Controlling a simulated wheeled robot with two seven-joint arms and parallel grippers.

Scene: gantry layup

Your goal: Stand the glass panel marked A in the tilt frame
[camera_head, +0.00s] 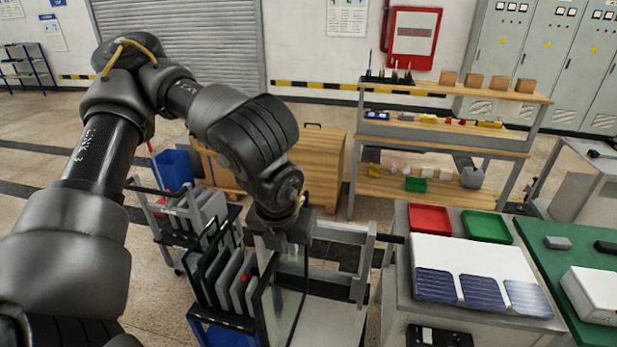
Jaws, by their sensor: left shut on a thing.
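My left gripper (290,243) is shut on the top of a dark-edged glass panel (289,295), which hangs upright below it. No letter A can be read on the panel. A grey frame (358,272) with posts and a crossbar, likely the tilt frame, stands right beside and behind the panel, above a pale flat surface. I cannot tell whether the panel touches the frame; its lower edge is cut off by the picture. My right gripper is not in view.
A rack (195,312) with several upright panels stands close to the left of the held panel. To the right is a bench with a red tray (430,219), a green tray (486,227) and dark-blue cells (482,291) on a white block. A wooden shelf (430,188) stands behind.

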